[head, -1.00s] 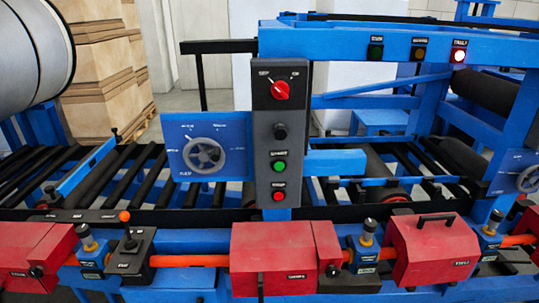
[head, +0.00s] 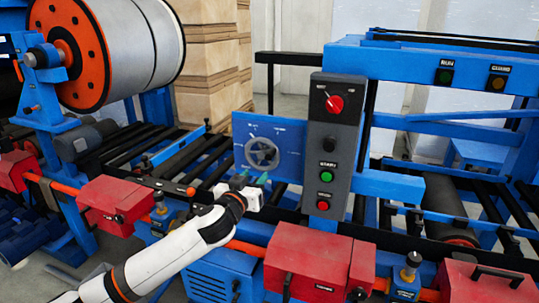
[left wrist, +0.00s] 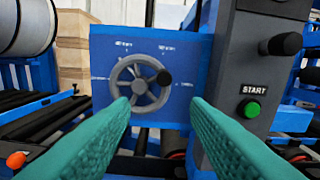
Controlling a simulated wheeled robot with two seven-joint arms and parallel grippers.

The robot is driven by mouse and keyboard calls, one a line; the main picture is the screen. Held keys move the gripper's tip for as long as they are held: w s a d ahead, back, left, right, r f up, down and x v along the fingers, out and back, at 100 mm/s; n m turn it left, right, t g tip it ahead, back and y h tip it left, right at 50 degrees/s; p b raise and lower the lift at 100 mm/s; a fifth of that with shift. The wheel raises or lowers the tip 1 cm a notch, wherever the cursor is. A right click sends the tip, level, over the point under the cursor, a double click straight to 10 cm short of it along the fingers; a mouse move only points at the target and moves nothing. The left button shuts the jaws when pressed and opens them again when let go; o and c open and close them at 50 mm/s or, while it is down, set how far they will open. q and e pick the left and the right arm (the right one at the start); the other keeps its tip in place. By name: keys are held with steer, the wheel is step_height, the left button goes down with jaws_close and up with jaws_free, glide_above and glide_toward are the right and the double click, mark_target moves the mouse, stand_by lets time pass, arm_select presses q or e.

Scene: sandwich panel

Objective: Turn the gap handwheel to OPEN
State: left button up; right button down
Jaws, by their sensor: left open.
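The gap handwheel (head: 262,154) is a grey spoked wheel on a blue panel (head: 291,135) left of the dark control box. In the left wrist view the handwheel (left wrist: 139,87) is nearly centred, with a black knob (left wrist: 166,77) at its right rim. Small white marks surround it, too small to read surely. My left gripper (head: 252,178) is just below and in front of the wheel in the head view. Its teal fingers are spread and empty, with the wheel beyond the tips (left wrist: 160,100); contact is not visible. My right gripper is out of view.
The control box (head: 333,150) carries a red selector, a black knob, and green and red buttons, right of the wheel. Red boxes (head: 307,262) and an orange rail run along the front. A large roll (head: 125,45) stands at left, with stacked cartons behind.

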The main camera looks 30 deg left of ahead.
mark_target(268, 157)
arm_select(q)
steer(key=p+x, duration=0.1)
steer(key=x, duration=0.2)
steer(key=r+p+x, duration=0.1)
steer(key=x, duration=0.3)
steer(key=p+x, duration=0.1)
steer(key=x, duration=0.2)
steer(key=shift+w+d+r, duration=0.25)
steer(key=shift+w+a+f+p, duration=0.15)
steer(key=shift+w+p, duration=0.15)
steer(key=shift+w, duration=0.4)
jaws_close()
